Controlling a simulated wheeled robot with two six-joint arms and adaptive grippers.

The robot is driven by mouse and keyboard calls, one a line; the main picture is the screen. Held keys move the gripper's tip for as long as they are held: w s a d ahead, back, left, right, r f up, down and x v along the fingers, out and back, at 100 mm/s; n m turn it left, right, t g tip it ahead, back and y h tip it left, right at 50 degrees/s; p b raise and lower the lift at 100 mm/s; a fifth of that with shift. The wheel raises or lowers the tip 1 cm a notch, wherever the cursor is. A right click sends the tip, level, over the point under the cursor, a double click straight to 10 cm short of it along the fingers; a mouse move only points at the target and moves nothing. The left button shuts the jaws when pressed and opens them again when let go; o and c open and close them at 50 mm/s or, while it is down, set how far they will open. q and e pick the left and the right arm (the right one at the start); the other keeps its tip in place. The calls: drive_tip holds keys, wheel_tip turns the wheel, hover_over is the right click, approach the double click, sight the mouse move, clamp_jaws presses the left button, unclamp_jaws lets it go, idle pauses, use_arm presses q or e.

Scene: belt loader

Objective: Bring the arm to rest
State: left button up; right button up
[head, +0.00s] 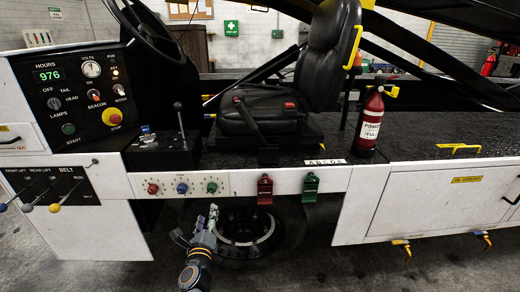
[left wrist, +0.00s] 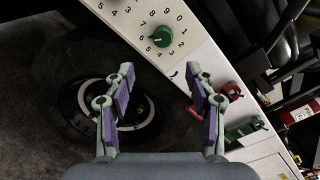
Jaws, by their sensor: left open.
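My left gripper (head: 207,222) is raised in front of the loader's wheel, just below the white knob panel. In the left wrist view its two fingers (left wrist: 163,105) stand wide apart with purple pads and nothing between them. The wheel (head: 245,228) lies behind it. The green knob (head: 212,187) is just above the fingertips in the head view, and it also shows beyond them in the left wrist view (left wrist: 162,39). My right gripper is in neither view.
Red (head: 152,188) and blue (head: 182,188) knobs sit left of the green one. Red (head: 265,190) and green (head: 310,188) latches hang to the right. A seat (head: 265,110), a red extinguisher (head: 371,120) and a control panel (head: 85,90) are above. Open floor lies in front.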

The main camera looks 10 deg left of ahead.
use_arm(q)
drive_tip(key=s+f+n+g+h, duration=0.1)
drive_tip(key=s+f+n+g, duration=0.15)
drive_tip(key=f, duration=0.65)
drive_tip(key=s+f+n+g, duration=0.2)
drive_tip(key=s+f+n, duration=0.15)
drive_tip(key=f, duration=0.45)
drive_tip(key=s+a+f+n+g+h, duration=0.1)
drive_tip(key=s+f+n+g, duration=0.3)
drive_tip(key=s+f, duration=0.55)
drive_tip(key=s+f+n+g, duration=0.3)
drive_tip(key=s+f+n, duration=0.35)
drive_tip(key=f, duration=0.55)
drive_tip(key=s+f+n+g+h, duration=0.2)
drive_tip(key=s+f+n+g, duration=0.35)
drive_tip(key=s, duration=1.15)
drive_tip(key=s+r+n+t+p, duration=0.1)
drive_tip(key=s+r+p, duration=0.8)
drive_tip(key=p, duration=0.9)
drive_tip(key=shift+s+d+r, duration=0.4)
drive_tip(key=shift+r, duration=0.2)
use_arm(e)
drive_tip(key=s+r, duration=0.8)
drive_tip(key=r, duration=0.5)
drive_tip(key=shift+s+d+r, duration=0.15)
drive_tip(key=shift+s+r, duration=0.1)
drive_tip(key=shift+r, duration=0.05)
